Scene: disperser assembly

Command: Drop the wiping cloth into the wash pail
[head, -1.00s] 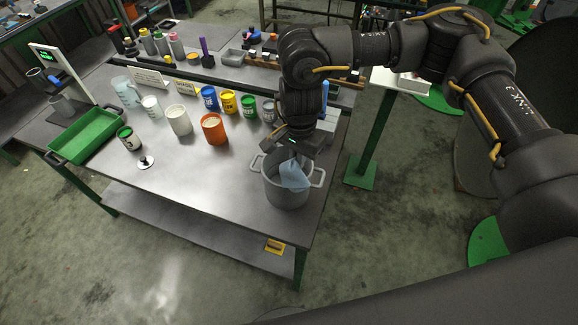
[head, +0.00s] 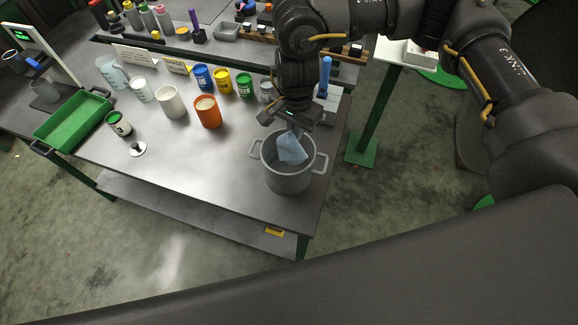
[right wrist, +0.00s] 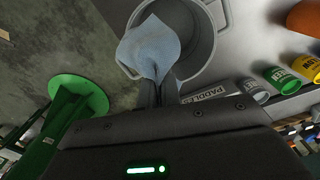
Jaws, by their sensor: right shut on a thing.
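The wiping cloth (head: 291,147) is light blue and hangs from my right gripper (head: 293,126), which is shut on it. In the head view the cloth hangs over the mouth of the wash pail (head: 289,182), a grey two-handled pot at the table's front right corner. In the right wrist view the cloth (right wrist: 150,47) is pinched at the fingertips (right wrist: 158,88) and overlaps the pail's rim (right wrist: 212,40). I cannot tell whether its lower end is below the rim. My left gripper is not in view.
An orange cup (head: 207,112), a white cup (head: 171,102) and several coloured paint cans (head: 222,82) stand left of and behind the pail. A green tray (head: 72,121) lies at the left. The table front (head: 200,165) is mostly clear.

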